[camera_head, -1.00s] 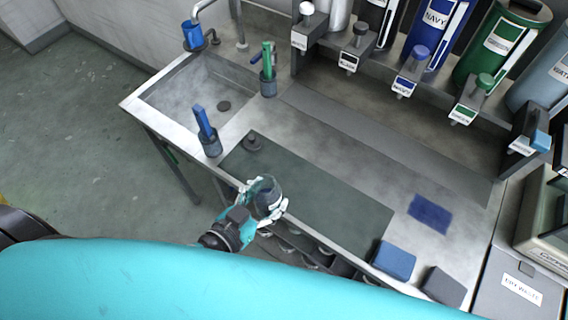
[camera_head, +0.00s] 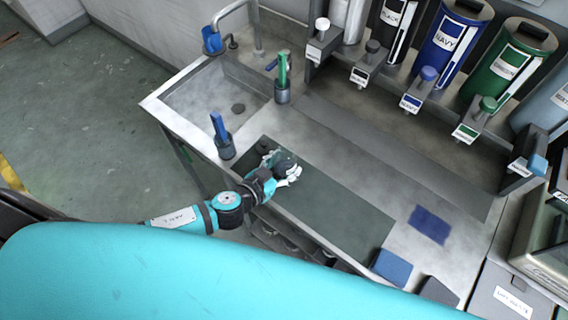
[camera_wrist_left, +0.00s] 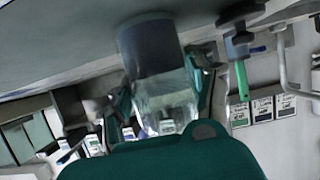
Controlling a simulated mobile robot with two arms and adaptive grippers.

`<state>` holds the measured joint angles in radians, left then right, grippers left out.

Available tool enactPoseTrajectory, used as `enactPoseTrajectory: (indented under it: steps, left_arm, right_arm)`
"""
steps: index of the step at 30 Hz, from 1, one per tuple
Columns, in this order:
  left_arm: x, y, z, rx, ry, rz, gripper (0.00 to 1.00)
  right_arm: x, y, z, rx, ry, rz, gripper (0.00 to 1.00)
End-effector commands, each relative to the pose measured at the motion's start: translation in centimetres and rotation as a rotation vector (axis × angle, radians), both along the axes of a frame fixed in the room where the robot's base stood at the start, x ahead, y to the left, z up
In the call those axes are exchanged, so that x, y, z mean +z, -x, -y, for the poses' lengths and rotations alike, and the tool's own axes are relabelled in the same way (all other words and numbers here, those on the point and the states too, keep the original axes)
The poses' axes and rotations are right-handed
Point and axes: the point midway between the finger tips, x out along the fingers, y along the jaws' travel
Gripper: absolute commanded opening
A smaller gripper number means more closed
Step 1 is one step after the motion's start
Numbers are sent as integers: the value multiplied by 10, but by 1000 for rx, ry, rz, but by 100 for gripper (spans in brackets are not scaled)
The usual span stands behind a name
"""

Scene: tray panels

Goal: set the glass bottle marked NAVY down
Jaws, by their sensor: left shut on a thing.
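The glass bottle (camera_wrist_left: 160,85) is clear with a dark section at one end in the left wrist view. That dark end is close to the counter surface; I cannot tell whether they touch. No NAVY marking is readable on it. My left gripper (camera_head: 283,170) is shut on the bottle, over the left part of the dark green mat (camera_head: 345,222) in the head view, where the hand hides much of the bottle. My right gripper is not in view.
A small dark round fitting (camera_head: 264,146) is just behind the hand. A holder with a blue-handled tool (camera_head: 222,138) stands to its left, and a green-handled one (camera_head: 283,80) behind. Dispensers, including one marked NAVY (camera_head: 452,45), line the back. The mat's right part is clear.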

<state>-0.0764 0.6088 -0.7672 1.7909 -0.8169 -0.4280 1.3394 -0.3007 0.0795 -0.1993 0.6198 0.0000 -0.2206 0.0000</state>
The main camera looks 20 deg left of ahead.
Motion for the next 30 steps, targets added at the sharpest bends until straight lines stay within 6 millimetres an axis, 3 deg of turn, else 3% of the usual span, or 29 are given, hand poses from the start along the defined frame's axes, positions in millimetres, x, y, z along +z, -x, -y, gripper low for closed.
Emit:
enactPoseTrajectory:
  steps: [8,9,14,24,30]
  left_arm:
    - [-3,-1,0,0,2,3,0]
    - [-2,0,0,1,1,1,60]
    - [-2,0,0,1,0,1,81]
    - [3,0,0,1,-1,1,81]
    - [9,27,-10,0,1,-4,81]
  right_arm:
    - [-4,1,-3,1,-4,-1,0]
    - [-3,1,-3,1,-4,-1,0]
    - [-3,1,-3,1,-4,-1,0]
    - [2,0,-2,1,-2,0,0]
    - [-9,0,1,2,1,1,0]
